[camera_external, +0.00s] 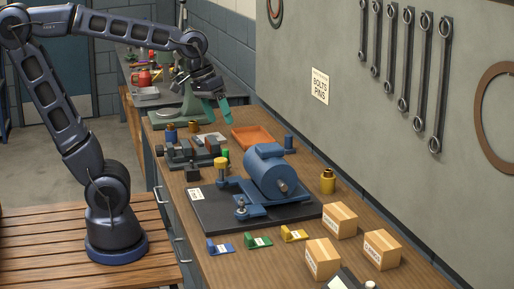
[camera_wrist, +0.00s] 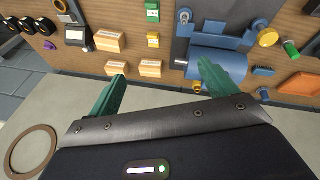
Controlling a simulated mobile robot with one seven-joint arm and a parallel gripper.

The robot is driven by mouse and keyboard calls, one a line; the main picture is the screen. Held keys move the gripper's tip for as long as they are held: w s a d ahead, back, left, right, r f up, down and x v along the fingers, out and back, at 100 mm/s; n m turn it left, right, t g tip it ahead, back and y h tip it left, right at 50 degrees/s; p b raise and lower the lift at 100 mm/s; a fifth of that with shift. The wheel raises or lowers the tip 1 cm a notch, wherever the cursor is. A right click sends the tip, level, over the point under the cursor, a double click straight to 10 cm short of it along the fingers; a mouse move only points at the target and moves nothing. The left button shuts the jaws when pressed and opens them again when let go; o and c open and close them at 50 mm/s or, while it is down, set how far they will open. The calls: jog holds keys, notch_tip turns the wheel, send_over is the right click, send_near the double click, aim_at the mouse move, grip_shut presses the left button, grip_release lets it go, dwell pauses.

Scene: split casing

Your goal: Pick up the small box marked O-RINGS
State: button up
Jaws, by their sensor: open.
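Three small cardboard boxes stand on the bench near the front right: one at the back (camera_external: 341,221), one at the left (camera_external: 322,259) and one at the right (camera_external: 382,249). Each has a white label, too small to read surely, so I cannot tell which is marked O-RINGS. In the wrist view they show at upper left (camera_wrist: 108,40), lower left (camera_wrist: 116,68) and right (camera_wrist: 150,68). My gripper (camera_external: 217,114) has teal fingers, open and empty, raised above the far part of the bench, well away from the boxes. Its fingers (camera_wrist: 162,68) also show in the wrist view.
A blue motor casing (camera_external: 270,175) on a dark plate lies between my gripper and the boxes. Blue, green and yellow labelled pieces (camera_external: 257,242) lie in front of it. An orange tray (camera_external: 253,137) and a vice (camera_external: 190,152) stand farther back. The wall with spanners (camera_external: 403,60) borders the right.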

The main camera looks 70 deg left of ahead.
jog(key=w+d+f+n+g+h, duration=0.15)
jog(key=w+d+n, duration=0.35)
jog(key=w, duration=0.8)
jog(key=n+g+h, duration=0.1)
jog(key=n+g, duration=0.1)
jog(key=n, duration=0.8)
send_near(388, 243)
jog(key=shift+w+a+f, duration=0.1)
jog(key=shift+w+f, duration=0.05)
jog(key=shift+f, duration=0.55)
jog(key=shift+w+d+f, duration=0.2)
jog(key=shift+d+f, duration=0.15)
jog(key=shift+f, duration=0.05)
jog(key=x, duration=0.5)
jog(key=shift+s+d+f, duration=0.1)
jog(key=shift+f, duration=0.1)
jog(key=x, duration=0.4)
jog(key=shift+s+d, duration=0.2)
jog(key=shift+d, duration=0.05)
jog(key=shift+d+f, duration=0.2)
jog(key=shift+f, duration=0.25)
jog(key=shift+f, duration=0.2)
